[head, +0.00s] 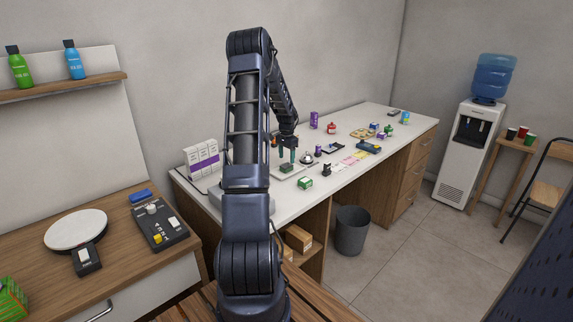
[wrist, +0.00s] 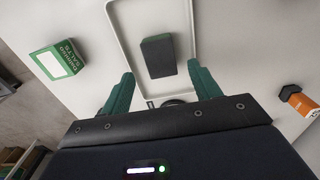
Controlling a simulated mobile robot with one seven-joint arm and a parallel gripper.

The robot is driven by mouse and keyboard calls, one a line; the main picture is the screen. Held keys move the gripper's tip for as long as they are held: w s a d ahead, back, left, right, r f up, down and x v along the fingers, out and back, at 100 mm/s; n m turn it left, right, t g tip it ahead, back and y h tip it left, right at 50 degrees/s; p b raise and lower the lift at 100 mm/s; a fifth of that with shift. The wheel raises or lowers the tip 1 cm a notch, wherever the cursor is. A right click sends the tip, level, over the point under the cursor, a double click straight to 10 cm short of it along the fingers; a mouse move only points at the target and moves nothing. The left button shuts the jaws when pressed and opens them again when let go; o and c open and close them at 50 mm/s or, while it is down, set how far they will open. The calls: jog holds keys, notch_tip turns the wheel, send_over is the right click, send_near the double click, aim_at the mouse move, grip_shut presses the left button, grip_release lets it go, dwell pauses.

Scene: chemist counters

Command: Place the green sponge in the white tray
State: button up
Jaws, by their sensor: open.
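The green sponge (wrist: 157,57) is a small block with a dark grey face and green sides. In the wrist view it lies inside the rim of the white tray (wrist: 193,30). In the head view the sponge (head: 287,168) shows small on the long white counter, just below my fingertips. My gripper (wrist: 160,75) is open, with its teal fingers spread to either side and nothing between them. In the head view my gripper (head: 287,157) points down above the sponge. My arm hides part of the tray there.
A green and white box (head: 305,183) stands near the counter's front edge; it also shows in the wrist view (wrist: 58,62). An orange bottle (wrist: 297,99) lies right in the wrist view. Several small items crowd the counter to the right. A grey bin (head: 352,231) stands on the floor.

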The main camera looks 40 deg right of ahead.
aim_at(286, 165)
notch_tip(286, 165, up, 7)
jog(key=a+r+n+t, duration=0.1)
jog(key=a+r+n, duration=0.2)
jog(key=a+r, duration=0.5)
jog(key=a+r+n, duration=0.2)
jog(key=a+r, duration=0.2)
jog(key=a, duration=0.9)
jog(key=a+r+n+t, duration=0.1)
jog(key=a+r+n, duration=0.2)
jog(key=a+r, duration=0.55)
jog(key=s+a+n+t, duration=0.2)
jog(key=s+a+n, duration=0.8)
jog(key=s+a, duration=1.3)
jog(key=a, duration=0.4)
jog(key=shift+t, duration=0.3)
jog(key=shift+a, duration=0.1)
